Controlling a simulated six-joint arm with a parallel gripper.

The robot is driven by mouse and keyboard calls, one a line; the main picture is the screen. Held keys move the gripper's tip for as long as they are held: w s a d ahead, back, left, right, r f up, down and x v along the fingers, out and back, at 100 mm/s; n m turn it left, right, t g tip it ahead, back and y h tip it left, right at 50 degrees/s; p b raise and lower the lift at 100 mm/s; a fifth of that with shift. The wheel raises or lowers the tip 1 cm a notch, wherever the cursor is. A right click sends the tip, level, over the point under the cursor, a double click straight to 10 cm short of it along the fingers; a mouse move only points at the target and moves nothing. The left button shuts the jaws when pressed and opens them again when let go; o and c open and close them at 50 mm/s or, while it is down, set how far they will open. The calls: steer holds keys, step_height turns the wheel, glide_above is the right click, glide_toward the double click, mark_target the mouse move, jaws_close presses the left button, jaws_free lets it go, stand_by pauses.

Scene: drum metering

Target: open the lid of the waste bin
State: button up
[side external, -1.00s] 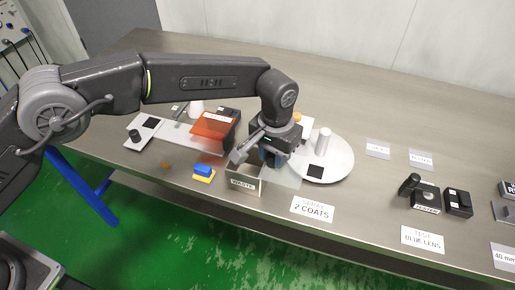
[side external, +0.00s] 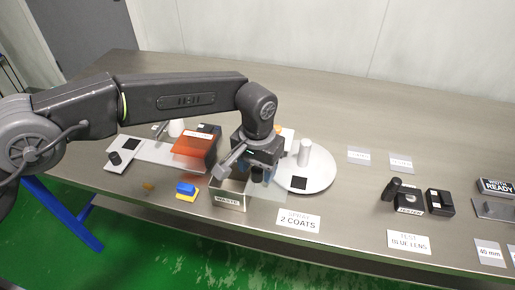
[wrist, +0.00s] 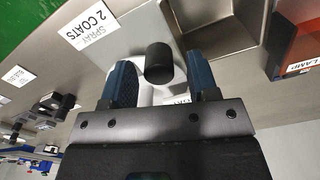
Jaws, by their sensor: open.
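The waste bin (side external: 229,198) is a small grey box with a WASTE label on its front, near the table's front edge. Its top looks open in the side view, and it also shows in the wrist view (wrist: 215,28). The lid (side external: 268,190), a pale translucent plate, is out to the right of the bin. A dark round knob (wrist: 158,62) appears between my fingers in the wrist view, apparently on the lid. My gripper (side external: 261,173) is open over the lid, with its blue fingers (wrist: 163,82) either side of the knob. I cannot tell whether they touch it.
A round white turntable (side external: 318,178) with a white cylinder stands close right of my gripper. An orange translucent shield (side external: 195,145) and a blue-and-yellow block (side external: 187,191) are to the left. A "2 COATS" card (side external: 298,220) lies in front.

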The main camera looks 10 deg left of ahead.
mark_target(256, 168)
step_height(256, 168, up, 13)
steer(key=shift+r, duration=0.15)
stand_by(0.6)
steer(key=s+a+r+n+t, duration=0.1)
steer(key=s+a+r, duration=0.1)
steer(key=a+r, duration=0.35)
steer(key=s+a+r+t, duration=0.1)
steer(key=s+a+r, duration=0.2)
steer(key=a, duration=0.6)
steer(key=s+a+r+n+t, duration=0.1)
steer(key=s+a+r, duration=0.1)
steer(key=a+r, duration=0.35)
steer(key=s+a+f+t, duration=0.1)
steer(key=s+a+f, duration=0.3)
steer(key=s+a, duration=0.3)
steer(key=s+a+f+n+t, duration=0.1)
steer(key=s+a+f, duration=0.4)
steer(key=s, duration=0.6)
steer(key=shift+a+f+t, duration=0.2)
steer(key=shift+a+t, duration=0.1)
steer(key=shift+a, duration=0.85)
